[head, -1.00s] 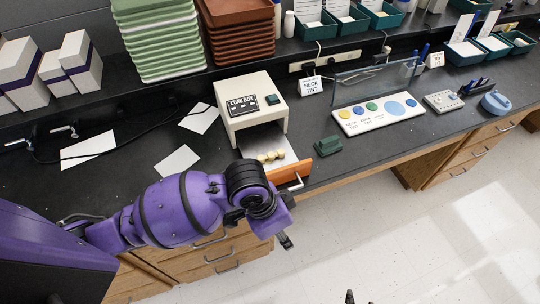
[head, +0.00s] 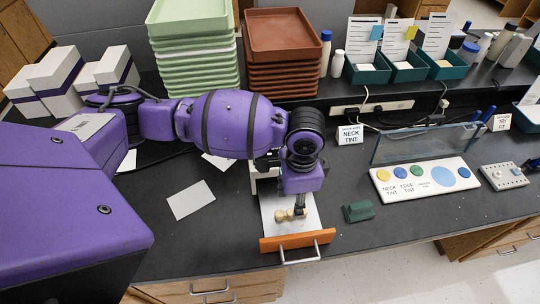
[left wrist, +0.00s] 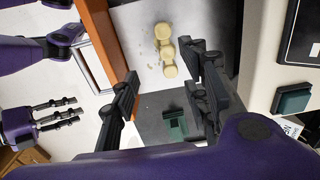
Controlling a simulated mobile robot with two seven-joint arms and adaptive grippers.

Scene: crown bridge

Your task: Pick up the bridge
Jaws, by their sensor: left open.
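The bridge (head: 291,214) is a small cream piece of several joined rounded units. It lies on the pale tray (head: 312,219) of the pulled-out drawer, which has an orange front (head: 297,241). My left gripper (head: 300,208) points down over the tray, close to the bridge. In the left wrist view the bridge (left wrist: 165,48) shows beyond the fingertips of the open left gripper (left wrist: 166,72), with nothing between the fingers. The bridge looks apart from both fingers. The cure box is mostly hidden behind my arm in the head view. My right gripper (left wrist: 60,113) shows small in the left wrist view; its opening is unclear.
A dark green block (head: 358,211) sits on the counter right of the drawer. A white tint palette (head: 425,179) and a clear upright panel (head: 425,146) stand farther right. Stacked green trays (head: 193,55) and brown trays (head: 285,40) are behind. The counter beside the green block is clear.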

